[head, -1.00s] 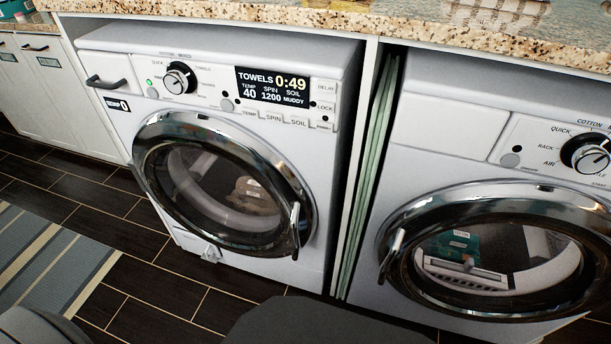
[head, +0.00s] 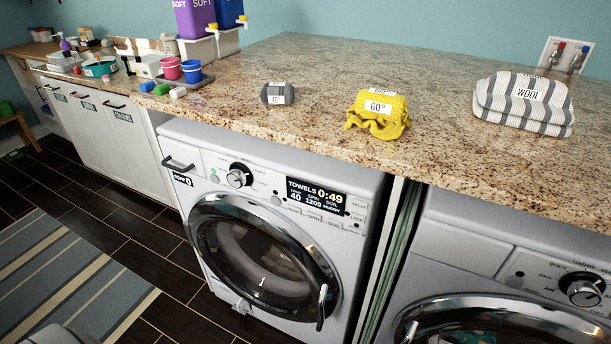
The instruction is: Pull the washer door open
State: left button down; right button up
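The washer (head: 372,188) stands under the granite counter, left of a second machine. Its round door (head: 265,262) has a chrome ring and dark glass, and it looks closed. The door handle (head: 322,307) is a chrome bar on the right side of the ring. The washer display (head: 316,193) reads TOWELS 0:49. Neither of my grippers is in the head view.
The second machine (head: 480,240) stands at right, its round door cut off by the frame. The counter (head: 320,125) holds a grey bundle (head: 277,94), a yellow cloth (head: 377,113), a striped bundle (head: 524,101) and dispensers. A striped rug (head: 70,280) lies on the open floor at left.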

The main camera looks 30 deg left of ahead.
aim_at(323, 298)
jog(key=u, duration=1.95)
jog(key=k, duration=1.3)
jog(key=z, duration=0.2)
jog(key=i, duration=0.65)
jog(key=z, duration=1)
jog(key=i, duration=0.7)
